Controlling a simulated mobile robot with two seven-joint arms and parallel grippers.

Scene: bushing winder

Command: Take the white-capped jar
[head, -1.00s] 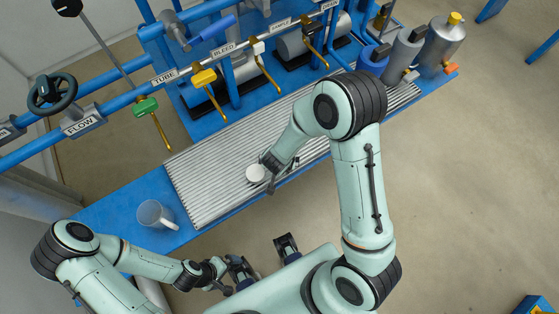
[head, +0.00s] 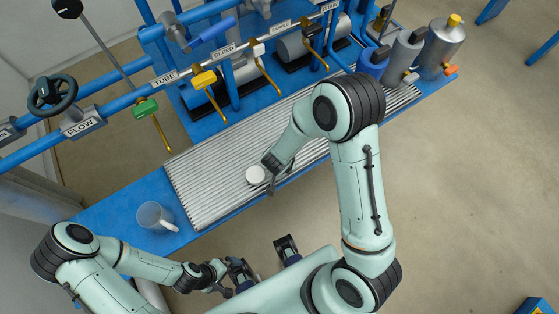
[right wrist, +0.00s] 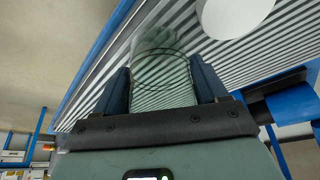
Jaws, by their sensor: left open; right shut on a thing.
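The white-capped jar shows in the head view as a round white cap (head: 256,174) over the ribbed tray. My right gripper (head: 267,173) is beside it, its fingers on either side near the cap. In the right wrist view, clear glass (right wrist: 160,80) stands between the two dark blue fingers of the right gripper (right wrist: 162,85), which is shut on it. A white disc (right wrist: 235,15) shows at the top edge there; how it joins the glass is unclear. My left gripper (head: 267,271) is open and empty, low in the head view, away from the jar.
The ribbed tray (head: 205,190) lies on a blue bench (head: 115,208). A clear mug (head: 155,215) stands at its left end. Blue pipes with labelled valve handles (head: 203,80) run behind. Several cylinders, one a grey canister (head: 440,48), stand at the far right. Open floor lies right.

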